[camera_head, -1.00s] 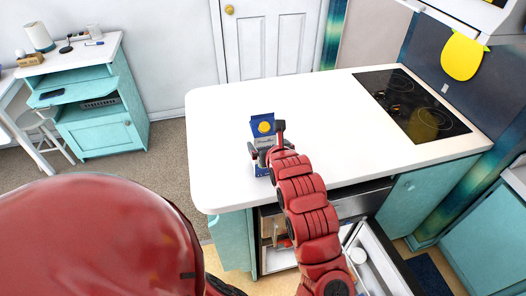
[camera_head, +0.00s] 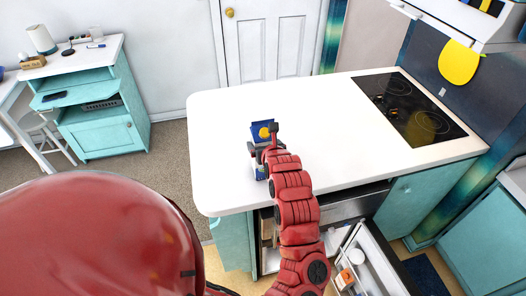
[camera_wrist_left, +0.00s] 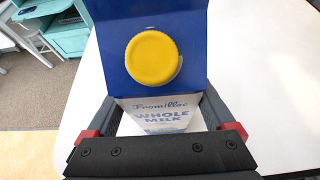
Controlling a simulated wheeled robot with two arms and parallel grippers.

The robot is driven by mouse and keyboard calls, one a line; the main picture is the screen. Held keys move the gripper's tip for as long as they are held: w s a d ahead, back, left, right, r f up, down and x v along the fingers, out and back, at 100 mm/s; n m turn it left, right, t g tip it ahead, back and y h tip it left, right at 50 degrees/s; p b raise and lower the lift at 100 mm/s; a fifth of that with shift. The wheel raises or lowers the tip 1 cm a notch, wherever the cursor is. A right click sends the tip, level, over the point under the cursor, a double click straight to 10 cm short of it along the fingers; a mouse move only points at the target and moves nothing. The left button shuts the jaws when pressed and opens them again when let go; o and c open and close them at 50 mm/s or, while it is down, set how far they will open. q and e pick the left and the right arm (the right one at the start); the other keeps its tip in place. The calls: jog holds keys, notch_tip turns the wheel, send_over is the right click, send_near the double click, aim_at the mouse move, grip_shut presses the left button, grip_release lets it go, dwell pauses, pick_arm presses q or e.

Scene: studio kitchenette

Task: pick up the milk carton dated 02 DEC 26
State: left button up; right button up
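A milk carton (camera_head: 260,133) with a blue top and a round yellow cap is at the near left part of the white counter. In the left wrist view the carton (camera_wrist_left: 150,109) reads "WHOLE MILK"; no date is readable. My left gripper (camera_head: 263,147) has its fingers on either side of the carton. The left gripper (camera_wrist_left: 166,125) looks shut on the carton's white body, below the blue top. My arm hides part of the carton in the head view, and I cannot tell whether its base touches the counter. My right gripper is not in view.
The white counter (camera_head: 320,120) is clear around the carton, with a black cooktop (camera_head: 408,106) at its right. Below its front edge, an open fridge door (camera_head: 368,262) holds items. A teal cabinet (camera_head: 98,135) stands at the left by the wall.

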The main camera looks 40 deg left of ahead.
pick_arm(q)
grip_shut()
jog(key=shift+r, duration=0.1)
dwell(0.3)
